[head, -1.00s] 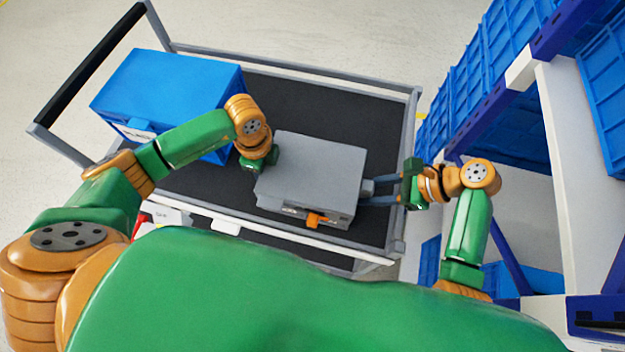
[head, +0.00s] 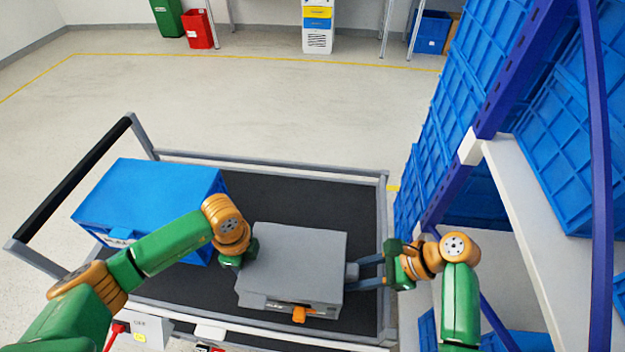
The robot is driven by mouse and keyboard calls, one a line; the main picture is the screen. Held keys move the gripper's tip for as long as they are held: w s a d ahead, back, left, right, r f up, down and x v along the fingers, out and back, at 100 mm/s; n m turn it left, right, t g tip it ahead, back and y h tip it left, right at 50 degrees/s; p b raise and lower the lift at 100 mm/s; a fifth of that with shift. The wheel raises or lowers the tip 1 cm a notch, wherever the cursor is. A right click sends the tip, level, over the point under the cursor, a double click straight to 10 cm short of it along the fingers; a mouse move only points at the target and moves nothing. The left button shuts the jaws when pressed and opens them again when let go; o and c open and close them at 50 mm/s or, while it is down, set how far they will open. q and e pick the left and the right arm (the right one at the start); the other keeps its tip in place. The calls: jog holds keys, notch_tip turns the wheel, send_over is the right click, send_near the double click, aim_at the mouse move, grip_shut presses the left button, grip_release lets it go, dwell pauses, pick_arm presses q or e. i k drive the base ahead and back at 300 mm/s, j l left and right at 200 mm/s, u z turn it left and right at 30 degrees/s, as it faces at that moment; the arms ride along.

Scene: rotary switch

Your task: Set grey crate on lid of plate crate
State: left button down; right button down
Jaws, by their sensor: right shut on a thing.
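The grey crate (head: 295,262), a closed grey box with an orange part (head: 300,314) on its near side, is at the middle of the cart between my two grippers. Whether it rests on the cart or hangs just above is unclear. The blue crate (head: 155,192) with a flat blue lid and a pale label stands on the cart's left side. My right gripper (head: 357,275) is shut on the grey crate's right side. My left gripper (head: 244,258) is at the crate's left side; its fingers are hidden by the wrist and crate.
The cart's black deck (head: 275,195) has free room behind the grey crate. A grey rail (head: 270,163) runs around the deck, and a black handle (head: 70,180) is at left. A shelf rack (head: 540,190) with blue crates stands close on the right.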

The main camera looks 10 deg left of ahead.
aim_at(151, 193)
jog(key=k, duration=0.6)
jog(key=u, duration=2.05)
jog(key=i+j+u, duration=0.6)
jog(key=i+u, duration=0.15)
jog(key=i+j+u, duration=0.1)
jog(key=i+u, duration=0.25)
jog(key=i, duration=0.15)
jog(key=i+l+z, duration=0.2)
jog(key=i+z, duration=0.65)
jog(key=i, duration=0.2)
jog(key=i+j+z, duration=0.1)
jog(key=i+z, duration=0.3)
jog(key=i, duration=0.15)
jog(key=i+j+z, duration=0.3)
jog(key=i+z, duration=0.15)
jog(key=i+l+z, duration=0.1)
jog(key=i+z, duration=0.15)
jog(key=i, duration=0.35)
jog(key=i+z, duration=0.25)
jog(key=i, duration=0.3)
jog(key=i+j+z, duration=0.1)
jog(key=i+z, duration=0.15)
jog(key=i, duration=0.35)
jog(key=i+j+z, duration=0.25)
jog(key=i, duration=0.35)
jog(key=i+z, duration=0.2)
jog(key=z, duration=3.75)
